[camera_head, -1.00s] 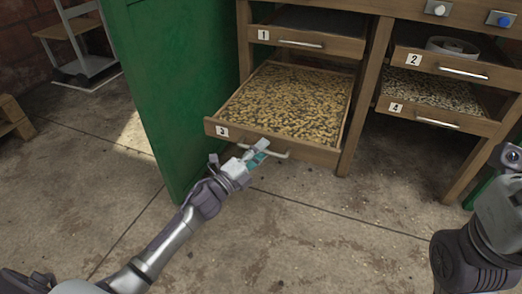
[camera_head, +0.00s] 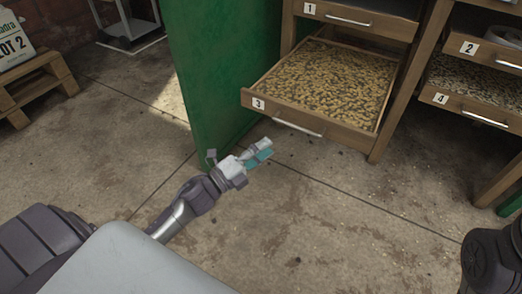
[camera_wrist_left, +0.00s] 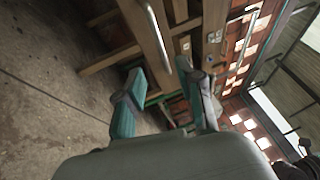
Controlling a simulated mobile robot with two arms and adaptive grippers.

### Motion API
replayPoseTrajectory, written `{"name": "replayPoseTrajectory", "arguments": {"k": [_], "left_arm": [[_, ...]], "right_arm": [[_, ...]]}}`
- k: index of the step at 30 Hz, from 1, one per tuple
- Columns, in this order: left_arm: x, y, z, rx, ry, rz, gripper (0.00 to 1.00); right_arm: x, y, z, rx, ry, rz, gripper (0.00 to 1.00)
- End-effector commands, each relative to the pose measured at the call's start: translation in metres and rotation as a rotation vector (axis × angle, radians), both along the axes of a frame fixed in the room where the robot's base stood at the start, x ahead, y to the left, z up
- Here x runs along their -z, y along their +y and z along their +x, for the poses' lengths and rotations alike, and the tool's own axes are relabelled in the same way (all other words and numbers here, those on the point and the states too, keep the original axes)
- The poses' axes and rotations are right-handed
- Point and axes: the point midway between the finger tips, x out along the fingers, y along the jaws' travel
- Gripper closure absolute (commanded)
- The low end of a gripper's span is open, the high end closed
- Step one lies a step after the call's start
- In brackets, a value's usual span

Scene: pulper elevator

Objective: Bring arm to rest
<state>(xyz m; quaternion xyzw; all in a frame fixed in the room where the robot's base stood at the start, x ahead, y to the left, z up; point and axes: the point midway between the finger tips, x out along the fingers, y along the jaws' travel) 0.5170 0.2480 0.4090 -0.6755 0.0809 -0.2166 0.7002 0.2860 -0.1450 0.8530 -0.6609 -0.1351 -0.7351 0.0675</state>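My left gripper (camera_head: 263,154) is in front of and below drawer 3 (camera_head: 256,102), apart from its handle (camera_head: 298,128). In the left wrist view its two teal fingers (camera_wrist_left: 165,105) stand apart with nothing between them, so it is open and empty. Drawer 3 is pulled out and filled with tan beans (camera_head: 335,82). Of my right arm, only a dark part (camera_head: 490,262) shows at the lower right edge; its gripper is out of view.
A green panel (camera_head: 210,80) stands left of the cabinet. Drawer 1 (camera_head: 345,15) is above drawer 3. Drawers 2 (camera_head: 492,52) and 4 (camera_head: 470,105) are at the right. A wooden pallet (camera_head: 40,85) with a sack (camera_head: 12,45) stands at far left. The concrete floor (camera_head: 340,220) in front is clear.

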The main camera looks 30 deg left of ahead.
Motion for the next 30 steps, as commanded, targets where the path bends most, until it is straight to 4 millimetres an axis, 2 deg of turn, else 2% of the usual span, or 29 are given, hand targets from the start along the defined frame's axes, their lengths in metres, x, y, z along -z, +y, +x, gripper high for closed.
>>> {"name": "replayPoseTrajectory", "arguments": {"k": [4, 20, 23, 25, 29, 30], "left_arm": [[0.001, 0.003, -0.006, 0.0, -0.001, 0.0, 0.63], [-0.003, -0.001, -0.008, 0.008, -0.003, -0.016, 0.63], [-0.025, -0.018, -0.015, 0.055, -0.02, -0.095, 0.63], [-0.054, -0.04, -0.026, 0.12, -0.04, -0.206, 0.63], [-0.133, -0.085, -0.06, 0.298, -0.094, -0.495, 0.63], [-0.159, -0.097, -0.073, 0.363, -0.113, -0.592, 0.63]], "right_arm": [[0.0, 0.0, 0.0, 0.0, 0.0, 0.0, 0.6], [0.0, 0.0, 0.001, 0.0, 0.003, 0.001, 0.6], [0.0, 0.0, 0.003, -0.001, 0.024, 0.001, 0.6], [0.001, -0.001, 0.006, -0.002, 0.047, 0.002, 0.6], [0.007, -0.002, 0.012, -0.005, 0.107, 0.006, 0.6], [0.01, -0.003, 0.013, -0.006, 0.126, 0.007, 0.6]]}}
